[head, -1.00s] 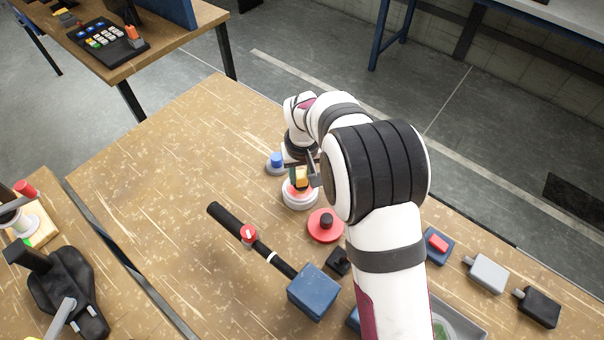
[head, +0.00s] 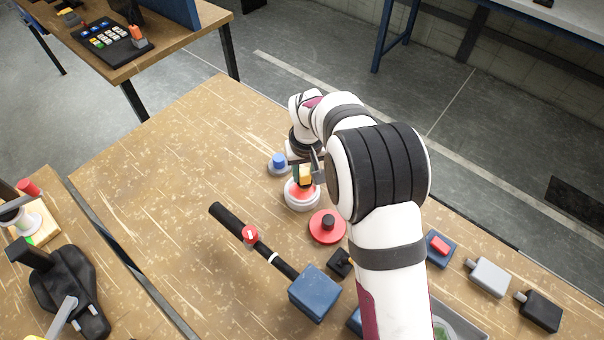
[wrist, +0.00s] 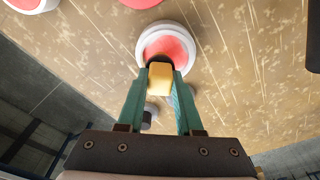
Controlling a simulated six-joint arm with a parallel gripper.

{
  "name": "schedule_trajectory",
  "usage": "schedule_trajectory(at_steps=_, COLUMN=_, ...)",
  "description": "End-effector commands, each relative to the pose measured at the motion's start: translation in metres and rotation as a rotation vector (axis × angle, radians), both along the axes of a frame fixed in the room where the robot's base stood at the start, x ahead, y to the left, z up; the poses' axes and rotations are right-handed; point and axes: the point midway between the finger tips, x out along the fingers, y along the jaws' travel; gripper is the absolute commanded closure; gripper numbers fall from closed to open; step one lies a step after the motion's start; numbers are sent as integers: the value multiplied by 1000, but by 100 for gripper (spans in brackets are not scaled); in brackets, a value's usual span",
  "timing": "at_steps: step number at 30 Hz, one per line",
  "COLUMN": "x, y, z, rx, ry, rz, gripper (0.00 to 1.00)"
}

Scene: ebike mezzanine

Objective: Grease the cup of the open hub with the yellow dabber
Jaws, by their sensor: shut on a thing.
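My gripper (head: 304,170) is shut on the yellow dabber; in the wrist view its two green fingers (wrist: 160,75) grip the sides of the yellow block (wrist: 159,79). Below it stands a round white-rimmed piece with a red inside (head: 302,200), which also shows in the wrist view (wrist: 167,44). The dabber overlaps the near part of that red inside in the wrist view. I cannot tell whether it touches the red surface, nor for certain whether this piece is the open hub.
A red disc with a black knob (head: 327,227) lies just right of the white-rimmed piece, and a grey disc with a blue knob (head: 279,162) behind it. A blue-headed mallet (head: 314,293) lies in front. Small boxes (head: 488,277) stand at right. The table's left part is clear.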

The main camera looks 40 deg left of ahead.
Motion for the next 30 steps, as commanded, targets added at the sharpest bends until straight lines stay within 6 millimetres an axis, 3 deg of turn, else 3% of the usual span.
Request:
schedule_trajectory(at_steps=17, x=-9, y=0, z=1, rx=0, ry=0, rz=0, gripper=100)
schedule_trajectory(at_steps=30, x=-9, y=0, z=50, rx=2, ry=-1, rz=0, gripper=100)
